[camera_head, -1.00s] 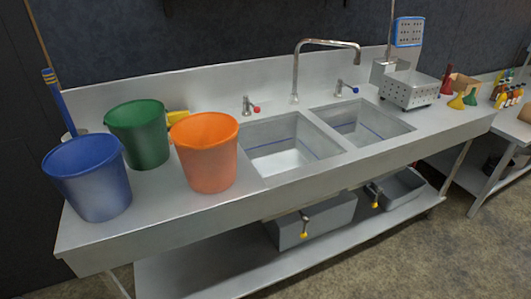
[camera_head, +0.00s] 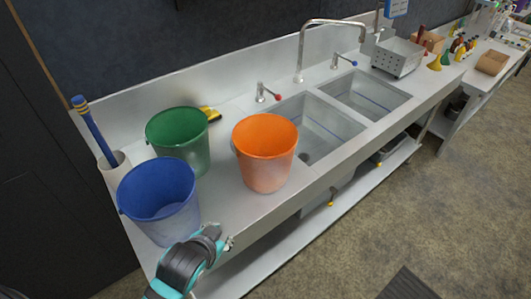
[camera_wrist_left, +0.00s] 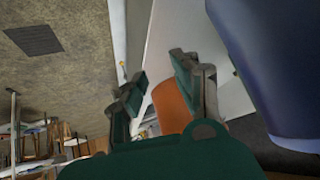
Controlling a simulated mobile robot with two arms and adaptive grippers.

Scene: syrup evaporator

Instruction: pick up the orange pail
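The orange pail (camera_head: 265,157) stands upright on the steel sink counter (camera_head: 232,203), just left of the left basin. My left gripper (camera_head: 226,240) is at the counter's front edge, in front of and left of the orange pail and close to the blue pail. In the left wrist view, my left gripper (camera_wrist_left: 157,74) has its two fingers apart with nothing between them. The orange pail (camera_wrist_left: 171,106) shows there beyond the fingers, partly hidden by one of them. My right gripper is not in view.
A blue pail (camera_head: 158,204) and a green pail (camera_head: 179,140) stand left of the orange one. The blue pail (camera_wrist_left: 283,62) looms near the gripper in the wrist view. Two sink basins (camera_head: 315,128) and a faucet (camera_head: 301,50) lie to the right.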

